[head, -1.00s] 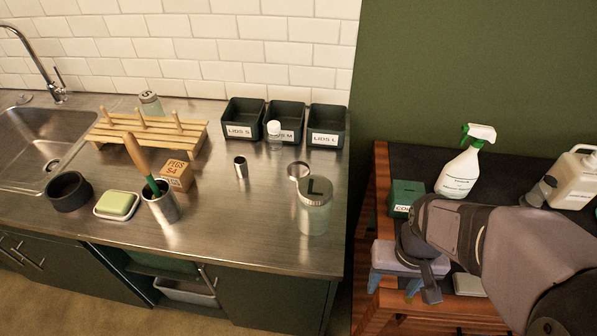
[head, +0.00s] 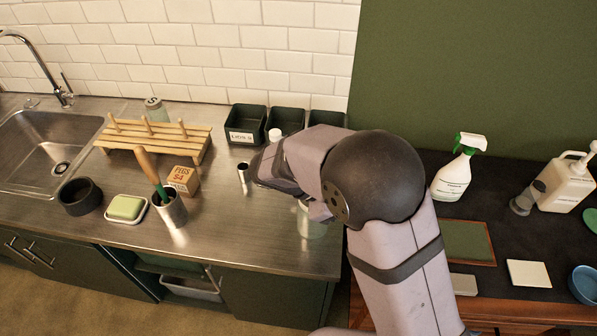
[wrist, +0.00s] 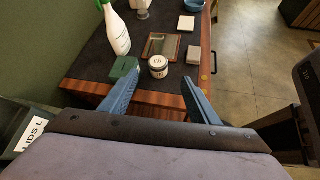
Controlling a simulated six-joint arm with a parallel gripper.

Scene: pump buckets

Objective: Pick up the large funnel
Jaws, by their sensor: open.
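No clear large funnel can be made out. A grey piece with a wider dark end (head: 521,204) lies by the white jug on the right table; I cannot tell if it is a funnel. In the wrist view my gripper (wrist: 160,78) is open, its two blue fingers apart with nothing held. It faces the wooden table, where a small labelled jar (wrist: 158,67) shows beyond the fingertips, not touched. In the head view my arm reaches over the right end of the steel counter and hides the fingers, most of the L jar and the metal ring beside it.
Lid bins (head: 246,124) stand at the back of the counter (head: 110,236), near a wooden peg rack (head: 155,138) and a metal cup (head: 172,211). The right table bears a spray bottle (head: 455,170), a white jug (head: 568,182) and a green box (wrist: 122,67).

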